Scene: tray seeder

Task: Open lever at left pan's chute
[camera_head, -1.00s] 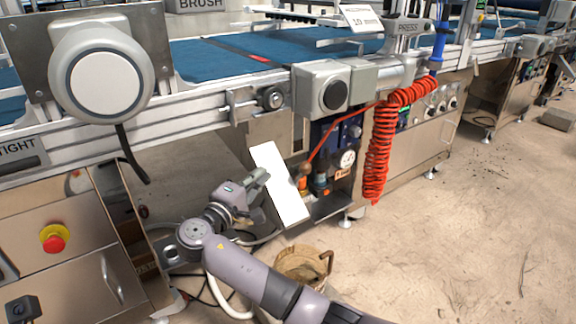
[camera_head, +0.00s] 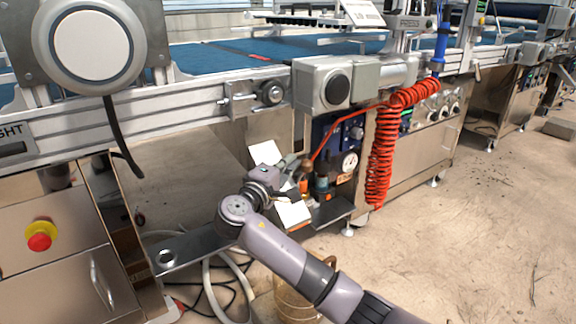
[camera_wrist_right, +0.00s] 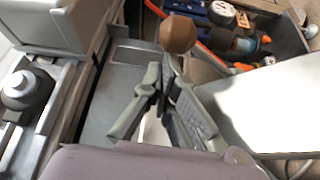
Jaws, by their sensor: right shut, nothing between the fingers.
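A brown rounded knob (camera_wrist_right: 178,33) shows in the right wrist view, just past my right fingertips (camera_wrist_right: 160,72). It may be the lever's end; I cannot tell whether the fingers touch it. In the head view my right gripper (camera_head: 288,172) is shut and empty. It is in front of a tilted white panel (camera_head: 293,214), near small orange-brown fittings (camera_head: 304,184). The panel's middle is hidden behind the gripper. I cannot make out the left pan, its chute or the lever's position. My left gripper is not in view.
The conveyor frame (camera_head: 185,110) runs above my right arm. A coiled red hose (camera_head: 380,160) and a pressure gauge (camera_head: 350,162) are right of the gripper. A red stop button (camera_head: 40,242) is at lower left. A bucket (camera_head: 290,300) stands below.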

